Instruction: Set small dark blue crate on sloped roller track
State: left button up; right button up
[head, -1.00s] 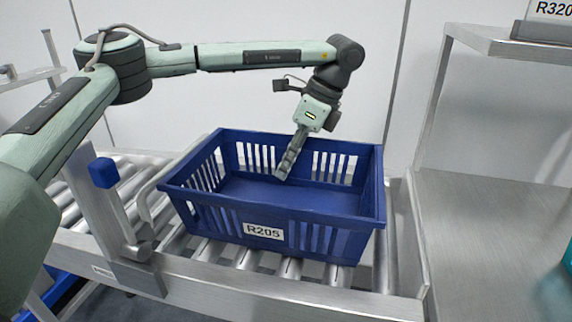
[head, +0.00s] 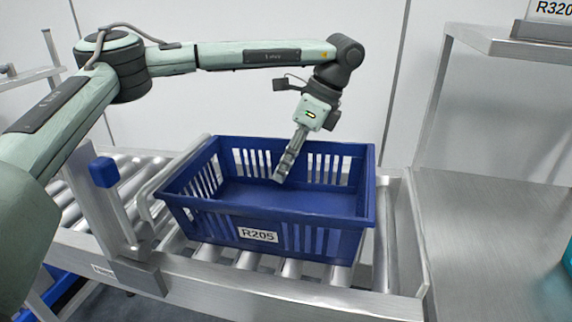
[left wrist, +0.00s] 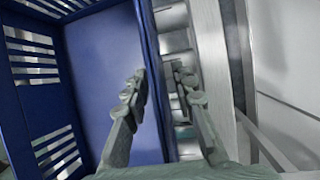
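The dark blue slotted crate (head: 300,214), labelled R205, is on the metal roller track (head: 291,268), near its right end. It looks about level; its underside is partly hidden. My left gripper (head: 281,178) reaches down at the crate's back wall, with one finger visible inside the crate in the head view. In the left wrist view, the left gripper (left wrist: 160,84) has its fingers apart, one over the crate's inside and one outside, with the blue wall (left wrist: 152,60) between them and a gap beside it. My right gripper is not in view.
A metal side rail (head: 230,283) runs along the track's front. A post with a blue block (head: 104,172) stands at the left. A pale wall is behind.

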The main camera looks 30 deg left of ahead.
pick_arm(q)
jog(key=shift+w+d+r, duration=0.1)
jog(key=shift+r, duration=0.6)
jog(key=shift+v, duration=0.95)
jog(key=v, duration=0.9)
jog(key=shift+d+r, duration=0.15)
jog(key=shift+r, duration=0.1)
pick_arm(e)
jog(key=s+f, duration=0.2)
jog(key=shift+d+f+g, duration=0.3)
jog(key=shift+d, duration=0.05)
